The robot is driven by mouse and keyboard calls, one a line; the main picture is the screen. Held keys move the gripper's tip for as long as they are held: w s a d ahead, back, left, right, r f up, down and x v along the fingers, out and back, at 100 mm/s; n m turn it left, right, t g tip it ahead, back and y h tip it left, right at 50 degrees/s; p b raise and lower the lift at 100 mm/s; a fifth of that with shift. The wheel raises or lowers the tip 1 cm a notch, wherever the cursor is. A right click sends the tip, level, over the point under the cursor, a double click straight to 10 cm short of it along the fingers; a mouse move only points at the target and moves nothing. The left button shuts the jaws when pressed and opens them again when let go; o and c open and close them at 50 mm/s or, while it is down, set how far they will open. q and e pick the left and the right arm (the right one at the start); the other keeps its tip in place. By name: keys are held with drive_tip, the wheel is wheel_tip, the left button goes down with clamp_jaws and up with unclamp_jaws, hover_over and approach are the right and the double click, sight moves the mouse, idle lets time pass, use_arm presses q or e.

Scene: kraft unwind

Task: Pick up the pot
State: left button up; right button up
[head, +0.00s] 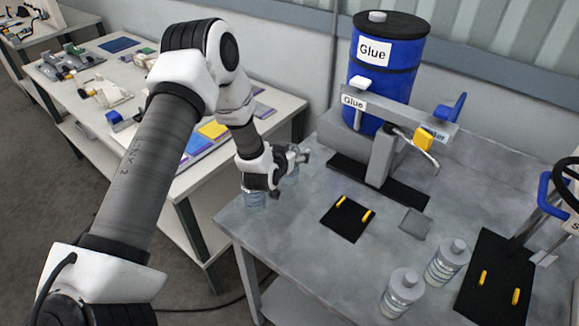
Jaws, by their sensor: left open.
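Clear ribbed pots with grey caps stand on the grey table (320,270). Two pots, one nearer (402,293) and one farther (447,262), stand upright near the front right. My right gripper is not in view.
A blue glue drum (383,75) and a grey dispenser (400,118) stand at the back. A black mat with yellow strips (347,219) and a grey pad (415,223) lie in the middle. Another black mat (490,295) lies at right. A white table (160,110) stands left.

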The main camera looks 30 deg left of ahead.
use_arm(q)
drive_tip(key=shift+w+f, duration=0.2)
drive_tip(key=shift+w, duration=0.05)
drive_tip(key=shift+s+r, duration=0.15)
drive_tip(key=shift+c, duration=1.4)
drive_tip(key=shift+s, duration=0.1)
drive_tip(key=c, duration=0.5)
clamp_jaws()
drive_tip(key=shift+r, duration=0.1)
